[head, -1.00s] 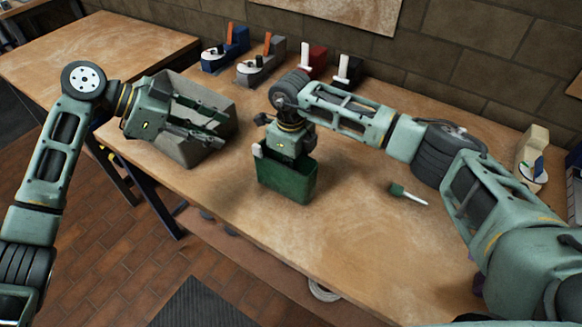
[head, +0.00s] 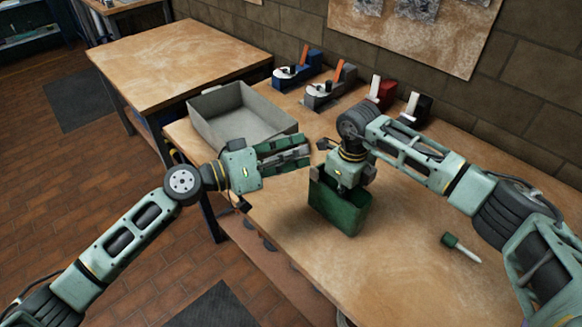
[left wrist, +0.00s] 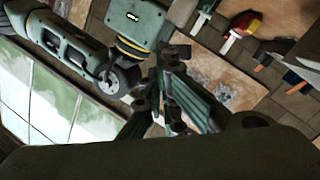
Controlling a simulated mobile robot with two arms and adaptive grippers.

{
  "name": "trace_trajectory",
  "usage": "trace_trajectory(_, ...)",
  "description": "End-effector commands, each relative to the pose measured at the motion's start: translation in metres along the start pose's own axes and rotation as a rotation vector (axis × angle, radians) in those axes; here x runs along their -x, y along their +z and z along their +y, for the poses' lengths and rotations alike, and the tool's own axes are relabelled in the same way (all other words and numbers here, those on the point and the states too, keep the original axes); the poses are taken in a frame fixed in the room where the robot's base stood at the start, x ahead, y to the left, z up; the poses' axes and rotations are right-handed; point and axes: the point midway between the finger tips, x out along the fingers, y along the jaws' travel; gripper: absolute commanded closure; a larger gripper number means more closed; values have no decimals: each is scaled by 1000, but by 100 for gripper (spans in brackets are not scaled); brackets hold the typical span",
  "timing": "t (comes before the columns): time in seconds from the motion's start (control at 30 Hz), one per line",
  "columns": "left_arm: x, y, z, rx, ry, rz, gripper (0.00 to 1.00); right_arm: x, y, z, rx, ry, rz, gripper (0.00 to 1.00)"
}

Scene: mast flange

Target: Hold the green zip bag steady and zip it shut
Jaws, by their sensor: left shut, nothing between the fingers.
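The green zip bag (head: 348,215) stands upright on the wooden workbench in the head view. My right gripper (head: 343,185) points down at the bag's top. Its fingertips are hidden there, so I cannot tell whether they grip the bag. My left gripper (head: 308,152) is shut and empty, to the left of and behind the bag's top, apart from it. Its fingers (left wrist: 175,110) also show in the left wrist view. The bag's zip cannot be made out in either view.
A grey open bin (head: 240,115) stands behind my left gripper. Blue (head: 295,72), grey (head: 328,90), red (head: 382,92) and black (head: 415,110) devices line the wall. A green-handled tool (head: 460,247) lies right of the bag. The bench's front is clear.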

Motion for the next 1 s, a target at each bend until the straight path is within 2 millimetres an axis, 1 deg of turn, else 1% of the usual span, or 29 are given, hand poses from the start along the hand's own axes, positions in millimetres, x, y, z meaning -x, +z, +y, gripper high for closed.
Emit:
trace_trajectory(0.03,4,6,0,82,-17,50,100,0,0,0,0,0,-1,100)
trace_trajectory(0.17,18,12,-4,298,-66,195,100,0,0,0,0,0,-1,100)
trace_trajectory(0.4,58,34,-21,683,-174,440,100,0,0,0,0,0,-1,100)
trace_trajectory(0.5,73,44,-28,799,-214,517,100,0,0,0,0,0,-1,100)
trace_trajectory(0.63,88,53,-35,894,-252,583,100,0,0,0,0,0,-1,100)
trace_trajectory(0.73,92,56,-38,927,-267,608,100,0,0,0,0,0,-1,100)
trace_trajectory(0.8,90,55,-40,935,-270,615,100,0,0,0,0,0,-1,100)
trace_trajectory(0.87,85,52,-43,937,-269,617,100,0,0,0,0,0,-1,100)
trace_trajectory(1.0,65,42,-55,935,-268,618,100,0,0,0,0,0,-1,100)
